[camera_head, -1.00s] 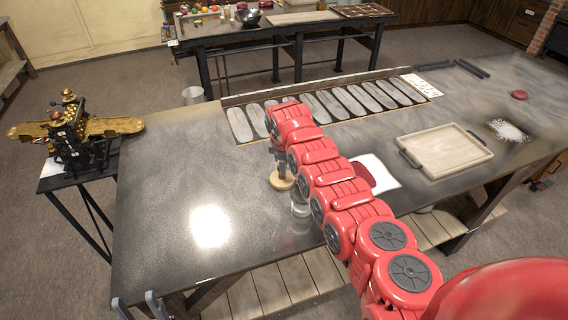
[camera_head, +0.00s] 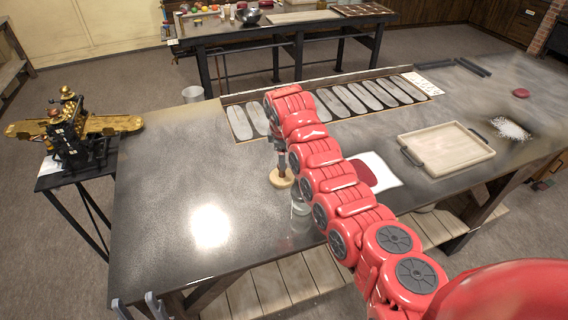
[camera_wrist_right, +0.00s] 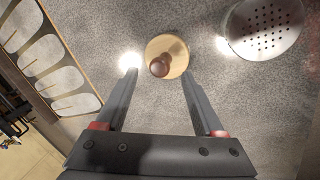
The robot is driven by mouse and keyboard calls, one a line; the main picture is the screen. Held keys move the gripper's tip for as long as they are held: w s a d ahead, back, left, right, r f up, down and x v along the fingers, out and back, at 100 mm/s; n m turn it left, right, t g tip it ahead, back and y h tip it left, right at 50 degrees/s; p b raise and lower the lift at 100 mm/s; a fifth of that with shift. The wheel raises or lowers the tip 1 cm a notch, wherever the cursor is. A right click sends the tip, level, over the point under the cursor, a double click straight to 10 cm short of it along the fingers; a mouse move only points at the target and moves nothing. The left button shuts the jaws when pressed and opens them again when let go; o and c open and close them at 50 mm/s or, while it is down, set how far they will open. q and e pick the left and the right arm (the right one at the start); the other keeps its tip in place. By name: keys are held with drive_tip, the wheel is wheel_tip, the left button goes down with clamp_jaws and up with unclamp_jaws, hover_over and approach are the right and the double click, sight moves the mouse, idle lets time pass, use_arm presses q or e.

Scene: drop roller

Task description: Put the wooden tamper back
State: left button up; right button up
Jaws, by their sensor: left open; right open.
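The wooden tamper (camera_head: 281,179) stands upright on the dark worktable, a round pale disc with a brown knob on top. In the right wrist view the tamper (camera_wrist_right: 174,47) lies just beyond and between the fingertips. My right gripper (camera_wrist_right: 160,74) is open and empty, pointing down at it; I cannot tell that it touches. In the head view the right gripper (camera_head: 281,149) is above the tamper, partly hidden by my red right arm. My left gripper (camera_head: 138,306) is open and empty at the bottom left, by the table's front edge.
A metal container with a perforated top (camera_wrist_right: 264,30) stands close to the tamper. Behind is a rack of grey oval plates (camera_head: 335,103). To the right are a white sheet with a red patch (camera_head: 383,174) and a wooden tray (camera_head: 447,149). The table's left part is clear.

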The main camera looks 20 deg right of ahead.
drive_tip(key=b+v, duration=0.3)
drive_tip(key=v, duration=0.5)
